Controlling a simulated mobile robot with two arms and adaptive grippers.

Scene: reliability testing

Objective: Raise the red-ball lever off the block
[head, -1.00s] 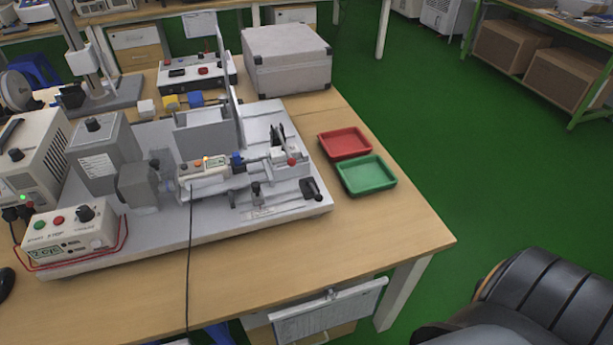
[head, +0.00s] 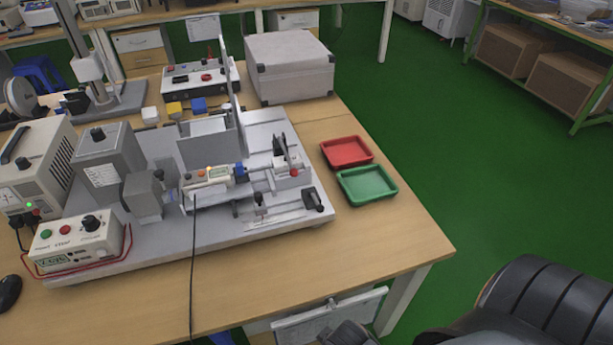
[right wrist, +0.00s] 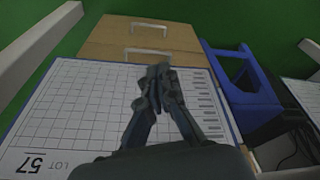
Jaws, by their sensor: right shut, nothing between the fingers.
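The red-ball lever (head: 294,173) is at the right end of the grey test rig, with its small red ball low beside a pale block (head: 288,161). At this size I cannot tell whether the lever touches the block. My right gripper (right wrist: 157,72) is in the right wrist view, its dark fingers shut and empty, in front of a clipboard sheet (right wrist: 75,105) with a printed grid. It is well away from the lever, which does not show in that view. My left gripper is not in view.
The rig's base plate (head: 160,240) fills much of the wooden table (head: 400,240). A red tray (head: 347,152) and a green tray (head: 367,184) lie to its right. A grey case (head: 290,68) stands behind. The clipboard also hangs under the table's front edge in the head view (head: 300,325).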

